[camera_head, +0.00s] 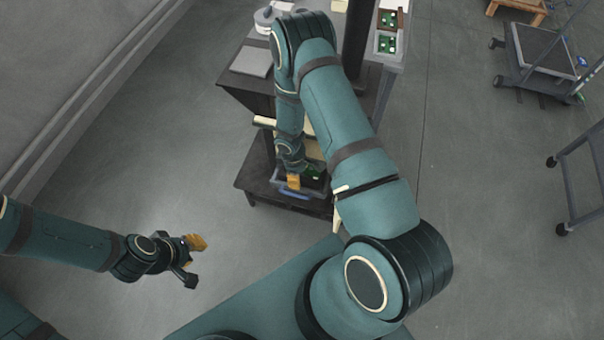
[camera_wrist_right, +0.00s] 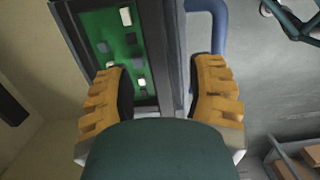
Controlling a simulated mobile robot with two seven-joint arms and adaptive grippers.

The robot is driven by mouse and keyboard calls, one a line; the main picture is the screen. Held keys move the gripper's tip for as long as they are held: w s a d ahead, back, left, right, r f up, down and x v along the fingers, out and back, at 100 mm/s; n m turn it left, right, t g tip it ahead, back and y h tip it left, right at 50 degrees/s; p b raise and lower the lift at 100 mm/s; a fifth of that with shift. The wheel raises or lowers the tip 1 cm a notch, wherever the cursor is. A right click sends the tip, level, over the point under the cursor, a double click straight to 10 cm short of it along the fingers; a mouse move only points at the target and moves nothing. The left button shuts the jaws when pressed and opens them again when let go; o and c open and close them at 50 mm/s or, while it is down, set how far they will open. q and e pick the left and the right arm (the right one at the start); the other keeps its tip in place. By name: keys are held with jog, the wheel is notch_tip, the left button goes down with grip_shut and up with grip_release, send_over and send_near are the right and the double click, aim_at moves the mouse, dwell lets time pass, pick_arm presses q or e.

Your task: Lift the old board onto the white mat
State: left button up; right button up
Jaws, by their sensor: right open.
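A green board (camera_wrist_right: 115,45) with white and grey parts lies in a dark-walled tray in the right wrist view. It also shows as a green patch (camera_head: 313,173) in the head view, partly hidden by my right arm. My right gripper (camera_wrist_right: 160,95) is open, its orange fingers on either side of the tray's dark wall and part of the board. In the head view, my right gripper (camera_head: 295,180) is low at this tray. My left gripper (camera_head: 193,260) is open and empty over the floor. I cannot tell for sure which pale surface is the white mat.
A pale grey flat square (camera_head: 252,62) lies on the dark table, near a white round container (camera_head: 265,20). A blue handle (camera_wrist_right: 207,20) is beside the tray. A cart (camera_head: 540,50) stands at right.

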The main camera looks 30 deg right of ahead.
notch_tip(320, 180, down, 2)
jog(key=shift+s+d+f, duration=0.1)
jog(key=shift+f, duration=0.1)
grip_shut()
dwell(0.4)
notch_tip(320, 180, up, 10)
jog(key=shift+r+p, duration=0.2)
jog(key=shift+p, duration=0.55)
